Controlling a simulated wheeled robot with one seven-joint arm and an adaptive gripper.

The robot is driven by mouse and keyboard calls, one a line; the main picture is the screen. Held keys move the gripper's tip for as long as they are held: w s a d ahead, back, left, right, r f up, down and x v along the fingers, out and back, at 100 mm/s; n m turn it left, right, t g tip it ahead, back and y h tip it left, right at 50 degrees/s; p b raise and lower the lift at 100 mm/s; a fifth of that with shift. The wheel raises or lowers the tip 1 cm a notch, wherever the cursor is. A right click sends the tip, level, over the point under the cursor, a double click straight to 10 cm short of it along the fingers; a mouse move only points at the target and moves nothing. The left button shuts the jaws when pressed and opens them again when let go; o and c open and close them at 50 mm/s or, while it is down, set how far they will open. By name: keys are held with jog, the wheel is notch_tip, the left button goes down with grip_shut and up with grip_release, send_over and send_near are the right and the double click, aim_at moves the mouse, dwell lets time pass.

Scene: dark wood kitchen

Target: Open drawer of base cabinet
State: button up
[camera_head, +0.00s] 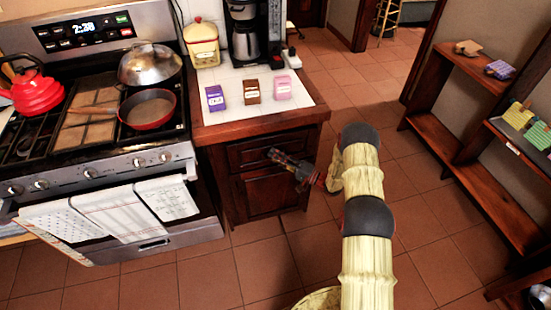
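The dark wood base cabinet (229,201) stands right of the stove under a white-tiled top. Its drawer (245,154) is the upper front panel, above a lower door (262,193). The drawer front looks flush with the cabinet. My gripper (272,153) is in front of the drawer's middle and right part and points left toward it. It hides part of the drawer front and any handle there. Whether it touches the drawer is not clear. The fingers are small and dark, so I cannot tell if they are open or shut.
The stove (110,170) with hanging towels (128,212) is left of the cabinet. Several small boxes, a canister (203,45) and a coffee maker (245,35) stand on the counter. A wooden shelf (460,150) is at the right. The tiled floor (235,265) before the cabinet is clear.

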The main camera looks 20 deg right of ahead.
jog(key=shift+c, duration=0.8)
grip_shut()
